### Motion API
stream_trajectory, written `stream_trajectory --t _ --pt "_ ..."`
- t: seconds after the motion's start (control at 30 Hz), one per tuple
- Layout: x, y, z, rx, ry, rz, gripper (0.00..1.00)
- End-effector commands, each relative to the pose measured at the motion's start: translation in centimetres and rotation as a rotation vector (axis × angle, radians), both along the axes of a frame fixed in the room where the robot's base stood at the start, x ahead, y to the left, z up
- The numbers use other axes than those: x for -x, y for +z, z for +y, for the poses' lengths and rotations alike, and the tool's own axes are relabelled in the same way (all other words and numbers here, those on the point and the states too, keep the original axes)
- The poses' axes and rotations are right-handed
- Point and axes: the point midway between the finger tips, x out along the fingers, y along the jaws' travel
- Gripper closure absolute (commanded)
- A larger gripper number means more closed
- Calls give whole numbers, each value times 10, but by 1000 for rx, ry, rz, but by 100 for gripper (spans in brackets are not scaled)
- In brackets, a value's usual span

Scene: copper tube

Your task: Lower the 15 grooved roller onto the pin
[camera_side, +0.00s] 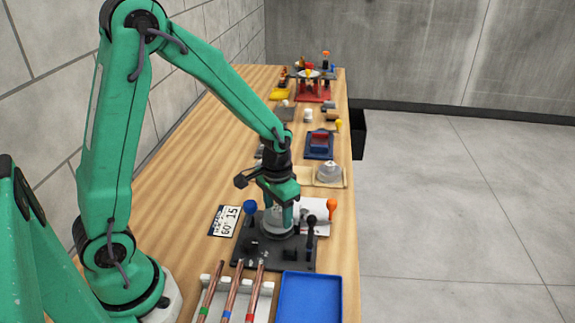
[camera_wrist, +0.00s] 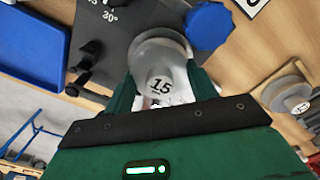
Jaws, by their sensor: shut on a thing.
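The grey roller marked 15 (camera_wrist: 160,72) sits between my gripper's (camera_wrist: 163,85) green jaws, which are shut on it. In the side view my gripper (camera_side: 281,208) points down over the dark bender plate (camera_side: 246,256), and the roller (camera_side: 277,224) shows below the jaws, low over the plate. The plate also shows in the wrist view (camera_wrist: 112,42) with a 30° mark. The pin is hidden by the roller and jaws. I cannot tell whether the roller touches the plate.
A blue knob (camera_side: 250,207) and a black lever (camera_side: 311,233) stand close by the roller. Copper tubes (camera_side: 234,297) lie in a white rack in front, beside a blue tray (camera_side: 310,298). Another roller (camera_side: 329,172) sits on a wooden board behind. A card (camera_side: 225,221) reads 60° 15.

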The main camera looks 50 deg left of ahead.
Motion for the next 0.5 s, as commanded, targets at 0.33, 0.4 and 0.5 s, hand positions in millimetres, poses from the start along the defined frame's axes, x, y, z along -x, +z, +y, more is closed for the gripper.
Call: stream_trajectory --t 0.33,0.4,0.5 --pt "0 -6 0 0 0 -2 74" --pt "0 -7 0 0 0 -2 39" --pt "0 -6 0 0 0 -2 20"
